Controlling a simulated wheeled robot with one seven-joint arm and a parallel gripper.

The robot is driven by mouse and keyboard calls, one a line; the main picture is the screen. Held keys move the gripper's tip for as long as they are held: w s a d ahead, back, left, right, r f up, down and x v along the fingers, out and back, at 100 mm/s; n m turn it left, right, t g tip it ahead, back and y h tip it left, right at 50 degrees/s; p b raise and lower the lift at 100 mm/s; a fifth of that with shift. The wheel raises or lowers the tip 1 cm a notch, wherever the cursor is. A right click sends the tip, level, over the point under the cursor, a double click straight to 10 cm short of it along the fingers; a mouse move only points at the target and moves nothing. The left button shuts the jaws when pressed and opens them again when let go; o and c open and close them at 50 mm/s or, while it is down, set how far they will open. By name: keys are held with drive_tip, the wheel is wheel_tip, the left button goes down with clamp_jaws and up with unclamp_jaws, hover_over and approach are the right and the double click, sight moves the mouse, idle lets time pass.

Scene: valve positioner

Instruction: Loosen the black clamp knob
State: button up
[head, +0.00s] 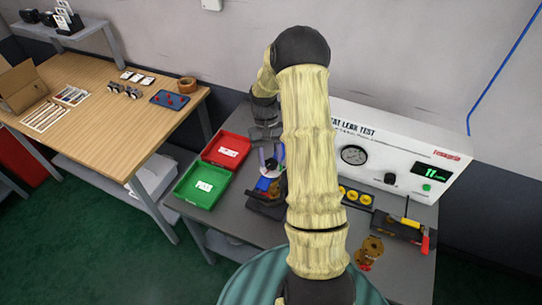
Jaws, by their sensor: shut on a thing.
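My gripper (271,159) hangs above the dark fixture (266,206) on the grey bench, left of my arm. Its fingers are small in view and look shut on the black clamp knob (271,164), a small dark piece between them. A blue part (263,184) sits in the fixture just below the fingers. My upper arm hides the right side of the fixture, and the fine details of the grip are too small to tell.
A red tray (226,150) and a green tray (201,186) stand left of the fixture. A white leak test panel (405,150) stands behind on the right. Yellow round parts (356,197), a brass part (370,250) and a tool holder (398,228) lie right of my arm.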

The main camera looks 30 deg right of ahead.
idle(0.5)
drive_tip(key=o, duration=1)
drive_tip(key=shift+c, duration=0.2)
drive_tip(key=b+v, duration=0.3)
drive_tip(key=v, duration=1.4)
drive_tip(key=shift+w+r, duration=0.2)
drive_tip(key=shift+w, duration=0.05)
